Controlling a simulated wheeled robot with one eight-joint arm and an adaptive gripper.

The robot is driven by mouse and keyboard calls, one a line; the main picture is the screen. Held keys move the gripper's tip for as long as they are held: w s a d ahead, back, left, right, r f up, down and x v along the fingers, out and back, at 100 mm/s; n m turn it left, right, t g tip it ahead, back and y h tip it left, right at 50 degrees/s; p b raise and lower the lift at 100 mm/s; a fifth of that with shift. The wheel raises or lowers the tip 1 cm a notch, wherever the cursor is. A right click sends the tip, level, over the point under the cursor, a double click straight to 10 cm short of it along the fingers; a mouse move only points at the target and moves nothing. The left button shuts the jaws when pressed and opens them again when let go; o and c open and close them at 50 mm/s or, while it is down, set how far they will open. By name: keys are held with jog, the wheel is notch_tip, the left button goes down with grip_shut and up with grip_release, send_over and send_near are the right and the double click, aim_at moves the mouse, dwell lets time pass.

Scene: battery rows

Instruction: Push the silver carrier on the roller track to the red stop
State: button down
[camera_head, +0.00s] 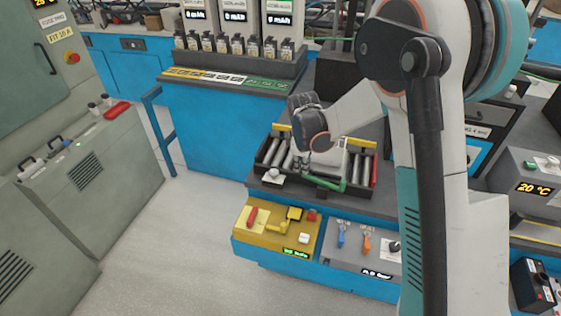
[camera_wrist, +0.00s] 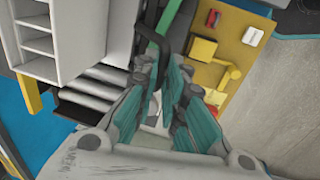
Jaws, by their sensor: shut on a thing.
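The silver carrier (camera_head: 328,161) sits on the roller track (camera_head: 264,164), partly hidden by my wrist in the head view. It appears as a pale grey slotted box (camera_wrist: 62,35) in the wrist view.
Bare rollers (camera_wrist: 90,92) lie beside the carrier. A yellow control box (camera_head: 272,228) and a grey switch box (camera_head: 352,256) stand in front, below the track. A row of small bottle-like parts (camera_head: 238,46) stands behind. Open floor lies to the left.

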jog(key=s+d, duration=0.1)
jog(key=d, duration=0.2)
jog(key=s+d, duration=0.1)
jog(key=d, duration=0.2)
jog(key=s+d+b, duration=0.1)
jog(key=s+d, duration=0.1)
jog(key=d, duration=0.1)
jog(key=shift+d, duration=0.3)
jog(key=c, duration=1.7)
grip_release()
jog(key=shift+d, duration=0.2)
jog(key=shift+a, duration=0.1)
jog(key=r, duration=0.4)
jog(key=s+r, duration=0.1)
jog(key=r, duration=0.2)
jog(key=s+r, duration=0.1)
jog(key=r, duration=0.3)
jog(key=shift+a+r, duration=0.35)
jog(key=shift+a, duration=0.05)
